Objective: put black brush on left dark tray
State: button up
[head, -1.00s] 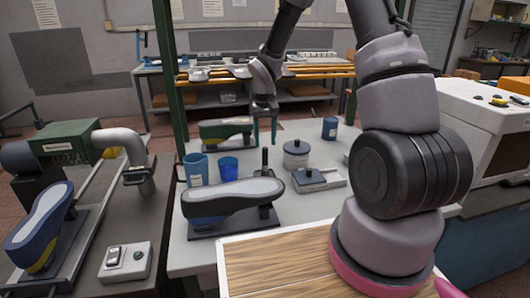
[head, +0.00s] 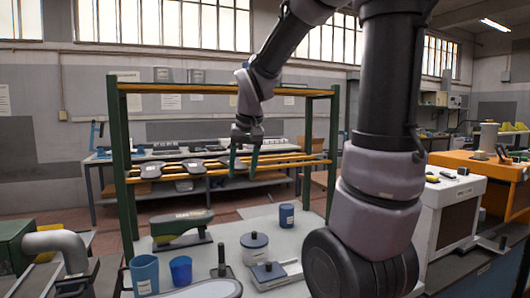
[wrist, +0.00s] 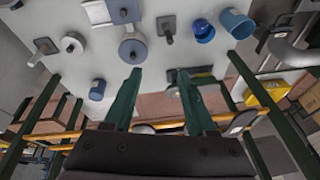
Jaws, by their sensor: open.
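A small black upright-handled item (head: 221,259), possibly the black brush, stands on the light grey table (head: 225,232). It also shows in the wrist view (wrist: 166,28). My gripper (head: 244,168) is open and empty, high near the table's far edge, in front of the rack. In the wrist view my gripper (wrist: 158,80) has nothing between its fingers, and the black item lies beyond the tips.
A large blue cup (head: 144,274), a smaller blue cup (head: 181,270), a lidded grey pot (head: 255,247) and a blue mug (head: 287,215) stand around. Green posts (head: 122,165) and yellow rails (head: 285,160) frame the back.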

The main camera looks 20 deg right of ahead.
jog(key=s+d+r+m+t+y, duration=0.1)
jog(key=s+r+t, duration=0.2)
jog(key=s+r, duration=0.4)
jog(key=s, duration=0.6)
jog(key=shift+s+d+m+t, duration=0.15)
jog(key=shift+m+t, duration=0.15)
jog(key=shift+m, duration=0.1)
dwell(0.4)
